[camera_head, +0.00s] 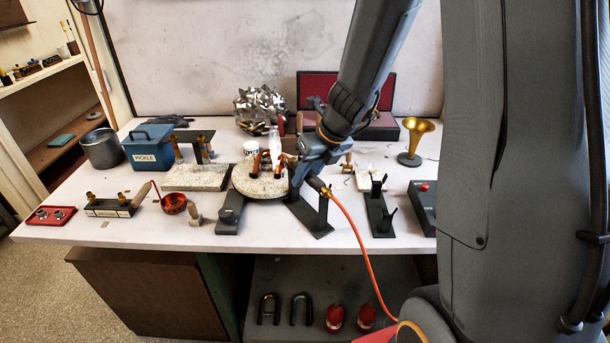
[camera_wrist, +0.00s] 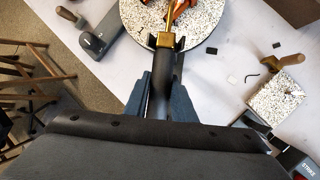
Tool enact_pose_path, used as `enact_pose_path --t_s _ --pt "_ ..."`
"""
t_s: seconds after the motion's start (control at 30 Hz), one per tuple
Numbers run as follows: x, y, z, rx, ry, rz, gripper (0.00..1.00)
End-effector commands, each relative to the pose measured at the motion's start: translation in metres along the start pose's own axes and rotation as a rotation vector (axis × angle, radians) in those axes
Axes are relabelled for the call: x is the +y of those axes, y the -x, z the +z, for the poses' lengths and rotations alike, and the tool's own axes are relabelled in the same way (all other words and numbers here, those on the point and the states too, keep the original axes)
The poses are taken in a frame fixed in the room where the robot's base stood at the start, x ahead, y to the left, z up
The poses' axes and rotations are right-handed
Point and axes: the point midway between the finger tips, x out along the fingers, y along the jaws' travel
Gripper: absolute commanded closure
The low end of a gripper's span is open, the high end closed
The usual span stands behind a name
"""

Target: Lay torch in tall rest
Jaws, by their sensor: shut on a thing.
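My gripper (camera_head: 308,172) is shut on the torch (camera_head: 318,186), around its dark handle, near the front middle of the bench. An orange hose trails from the torch's rear down past the bench edge. In the wrist view the torch handle (camera_wrist: 162,88) runs between my fingers (camera_wrist: 161,98), with its brass tip toward the round speckled block. A dark upright rest (camera_head: 308,217) on a flat base stands under the torch. In the wrist view its fork prongs (camera_wrist: 180,43) show on either side of the torch's front; I cannot tell whether they touch.
The round speckled block (camera_head: 258,184) carries copper-coloured pieces close to the torch tip. Another dark forked stand (camera_head: 380,212) is to the right, with a brass horn bell (camera_head: 415,135) behind it.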

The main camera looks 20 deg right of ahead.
Motion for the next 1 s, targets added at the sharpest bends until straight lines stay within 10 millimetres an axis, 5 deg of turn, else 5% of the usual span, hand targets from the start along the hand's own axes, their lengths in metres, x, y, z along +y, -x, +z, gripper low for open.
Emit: enact_pose_path --t_s 0.77,0.8,0.9,1.0 --pt "-0.0004 -0.0009 -0.0015 -0.001 0.000 0.000 0.99" --pt "-0.0004 -0.0009 -0.0015 -0.001 0.000 0.000 0.75" --pt "-0.0003 -0.0010 -0.0015 -0.001 0.000 0.000 0.58" --pt "-0.0003 -0.0010 -0.0016 0.000 0.000 0.000 0.55"
